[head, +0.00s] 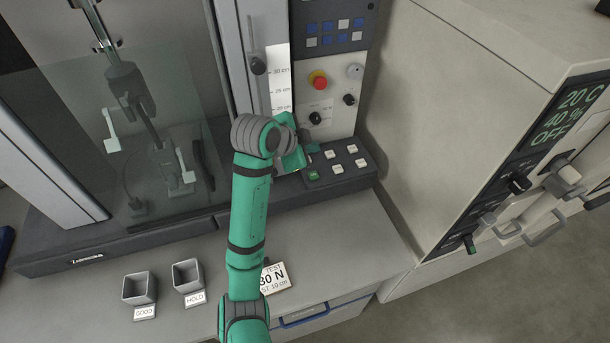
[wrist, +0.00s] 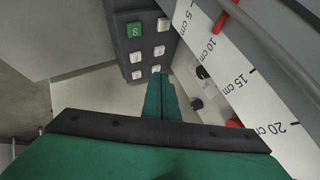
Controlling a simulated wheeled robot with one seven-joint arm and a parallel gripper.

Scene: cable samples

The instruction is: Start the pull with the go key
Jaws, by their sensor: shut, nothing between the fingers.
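The green go key (head: 313,175) sits at the front left corner of a dark key panel (head: 343,178) at the foot of the test machine. In the wrist view the green key (wrist: 134,29) is at the upper left of the panel (wrist: 121,45), with white keys beside and below it. My gripper (head: 308,147) is shut and empty, just behind and left of the keys in the head view. In the wrist view its closed fingertips (wrist: 160,79) point toward the panel and lie nearest the lower white keys, apart from the green key in the picture. Contact cannot be told.
A red stop button (head: 318,80) and black knobs (head: 315,118) are above the keys. A centimetre scale (head: 278,75) stands left of them. A climate cabinet (head: 440,110) is close on the right. Cups marked GOOD (head: 139,289) and HOLD (head: 187,276) stand front left.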

